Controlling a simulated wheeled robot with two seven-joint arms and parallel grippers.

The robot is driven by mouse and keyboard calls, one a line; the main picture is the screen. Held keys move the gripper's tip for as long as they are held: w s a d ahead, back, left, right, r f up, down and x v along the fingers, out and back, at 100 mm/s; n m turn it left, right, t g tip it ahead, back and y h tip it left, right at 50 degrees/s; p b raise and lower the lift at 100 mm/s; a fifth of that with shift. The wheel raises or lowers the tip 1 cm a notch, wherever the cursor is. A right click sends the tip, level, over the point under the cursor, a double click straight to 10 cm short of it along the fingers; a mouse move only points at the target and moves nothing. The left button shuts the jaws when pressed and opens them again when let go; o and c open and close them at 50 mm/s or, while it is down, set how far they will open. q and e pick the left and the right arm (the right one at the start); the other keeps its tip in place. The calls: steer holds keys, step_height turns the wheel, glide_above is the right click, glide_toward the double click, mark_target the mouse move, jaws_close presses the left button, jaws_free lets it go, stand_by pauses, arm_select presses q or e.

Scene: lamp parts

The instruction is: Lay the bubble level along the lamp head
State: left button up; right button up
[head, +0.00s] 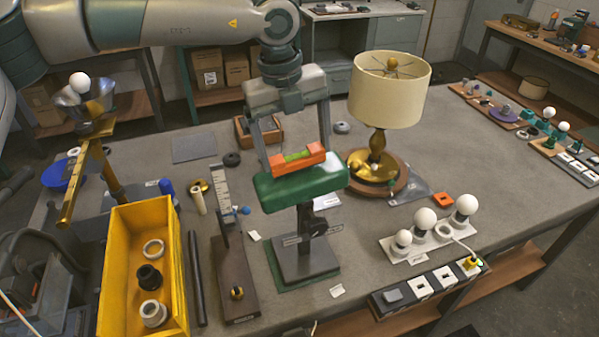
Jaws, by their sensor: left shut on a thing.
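The bubble level (289,162) is a short orange bar with a yellow-green vial in its middle. My left gripper (294,150) comes down from above, with one finger at each end of the level, and is shut on it. The lamp head (302,192) is a green, rounded block on a dark post over a grey base plate (305,258). The level is at the top of the lamp head, lengthwise along it and slightly tilted in the picture. I cannot tell whether it touches the head or hangs just above it. My right gripper is not in view.
A table lamp with a cream shade (389,92) stands close behind on the right. A yellow bin (115,270) with rings and a brass lamp (75,185) are at left. An upright ruler stand (232,270) is near the head's left. Bulbs on a white strip (405,252) are at right.

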arm_select(q)
steer(key=shift+f+b, duration=0.5)
steer(key=shift+b, duration=0.2)
stand_by(1.1)
steer(key=shift+d+f+b, duration=0.1)
steer(key=shift+f+b, duration=0.25)
steer(key=shift+b, duration=0.65)
stand_by(2.1)
steer(key=o, duration=1)
